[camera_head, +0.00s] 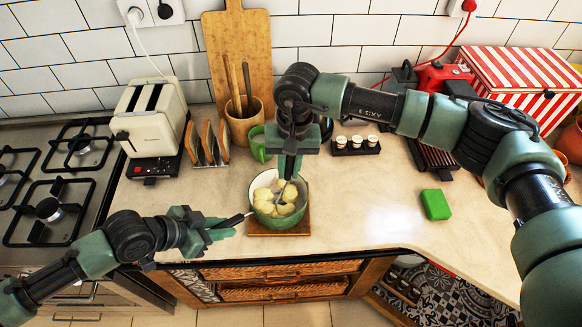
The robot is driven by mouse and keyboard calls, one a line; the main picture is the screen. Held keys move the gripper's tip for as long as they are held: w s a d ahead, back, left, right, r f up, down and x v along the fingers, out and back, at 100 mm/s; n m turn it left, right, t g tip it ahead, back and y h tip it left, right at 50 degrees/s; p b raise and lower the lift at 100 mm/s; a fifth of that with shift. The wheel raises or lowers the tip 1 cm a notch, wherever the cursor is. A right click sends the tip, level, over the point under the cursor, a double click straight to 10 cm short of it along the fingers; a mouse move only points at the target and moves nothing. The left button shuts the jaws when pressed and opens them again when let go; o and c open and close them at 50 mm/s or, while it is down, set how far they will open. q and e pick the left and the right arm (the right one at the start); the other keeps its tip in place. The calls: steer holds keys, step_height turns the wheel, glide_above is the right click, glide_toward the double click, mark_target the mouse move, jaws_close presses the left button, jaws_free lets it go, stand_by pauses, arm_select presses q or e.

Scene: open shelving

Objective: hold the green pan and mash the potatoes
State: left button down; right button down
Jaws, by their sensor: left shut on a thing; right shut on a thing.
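The green pan (285,221) stands on a wooden board (259,231) near the counter's front edge, in the middle of the head view. Pale potatoes (266,194) lie in it, in several lumps. My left gripper (221,226) is at the pan's left side, shut on its dark handle (237,219). My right gripper (290,172) points down over the pan, shut on a masher (281,191). The masher's lower end is among the potatoes, and its upper part is hidden by the gripper.
A cream toaster (150,122), a toast rack (208,143), a green mug (258,145) and a utensil pot (243,124) stand behind. A green sponge (435,204) lies on clear counter at right. The stove (50,190) is at left.

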steer(key=shift+s+a+f, duration=0.1)
steer(key=shift+s+a, duration=0.35)
steer(key=shift+a, duration=0.2)
steer(key=shift+s+a, duration=0.4)
steer(key=shift+a, duration=0.25)
steer(key=shift+w+d, duration=0.45)
steer(key=shift+d, duration=0.3)
steer(key=shift+w+d, duration=0.45)
steer(key=shift+d, duration=0.3)
stand_by(0.4)
steer(key=shift+s+a, duration=0.1)
steer(key=shift+s, duration=0.05)
